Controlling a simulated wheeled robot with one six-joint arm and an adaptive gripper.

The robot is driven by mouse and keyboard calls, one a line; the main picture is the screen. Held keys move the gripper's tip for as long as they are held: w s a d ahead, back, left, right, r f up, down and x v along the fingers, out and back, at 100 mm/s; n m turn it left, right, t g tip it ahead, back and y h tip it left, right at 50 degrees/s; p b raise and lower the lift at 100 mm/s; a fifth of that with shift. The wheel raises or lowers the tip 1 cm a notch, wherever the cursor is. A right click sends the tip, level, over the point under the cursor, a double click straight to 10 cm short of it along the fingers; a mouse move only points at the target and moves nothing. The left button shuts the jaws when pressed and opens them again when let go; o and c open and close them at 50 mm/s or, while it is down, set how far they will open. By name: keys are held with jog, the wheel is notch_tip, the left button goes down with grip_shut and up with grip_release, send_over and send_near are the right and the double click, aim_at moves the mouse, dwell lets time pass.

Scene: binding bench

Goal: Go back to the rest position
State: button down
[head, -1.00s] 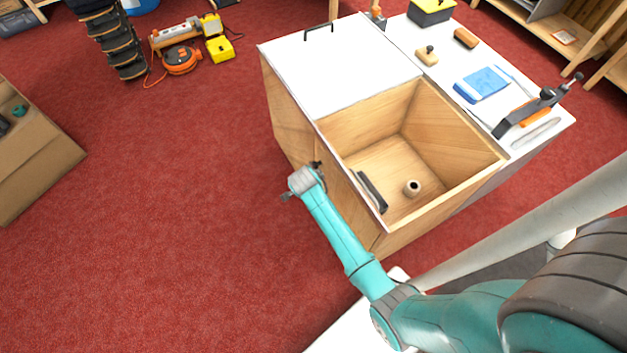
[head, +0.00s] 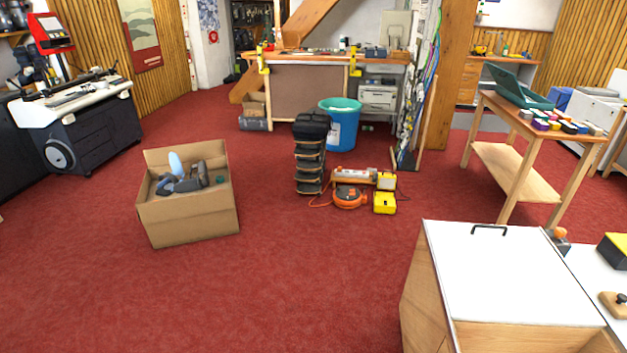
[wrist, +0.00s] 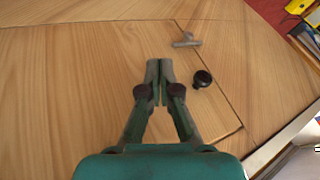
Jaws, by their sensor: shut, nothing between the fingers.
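My gripper (wrist: 158,82) shows only in the wrist view. Its two fingers are together at the tips with nothing between them. It is in front of a light wooden panel (wrist: 70,75); I cannot tell how wide the gap is. A round black knob (wrist: 203,78) is just right of the fingertips, apart from them. A small grey T-shaped fitting (wrist: 186,41) is beyond the tips to the right. In the head view my arm and gripper are out of frame. The white-topped wooden cabinet (head: 512,280) is at lower right, its front part cut off.
A cardboard box (head: 190,219) of tools stands on the red floor at left. Stacked black trays (head: 310,165), an orange cable reel (head: 348,197) and a blue bin (head: 341,130) stand mid-floor. A wooden table (head: 520,165) is at right. Floor between box and cabinet is clear.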

jog(key=s+a+r+n+t+y, duration=0.1)
jog(key=s+a+r+n+t, duration=0.15)
jog(key=s, duration=0.45)
jog(key=s+a+r+n+t+y, duration=0.1)
jog(key=s+a+r+n, duration=0.1)
jog(key=s+a+n, duration=0.3)
jog(key=s+a+r+n+t+y, duration=0.1)
jog(key=s+a+r+n+t, duration=0.1)
jog(key=s, duration=0.6)
jog(key=s+a+r+n+t, duration=0.1)
jog(key=s+r, duration=0.3)
jog(key=r, duration=0.4)
jog(key=s+a+r+n+t+y, duration=0.1)
jog(key=s+r+n, duration=0.3)
jog(key=r, duration=0.5)
jog(key=s+a+r+n+t, duration=0.2)
jog(key=s+r, duration=0.3)
jog(key=r, duration=0.4)
jog(key=shift+s+n+t, duration=0.3)
jog(key=shift+n+t, duration=0.15)
jog(key=shift+n, duration=0.1)
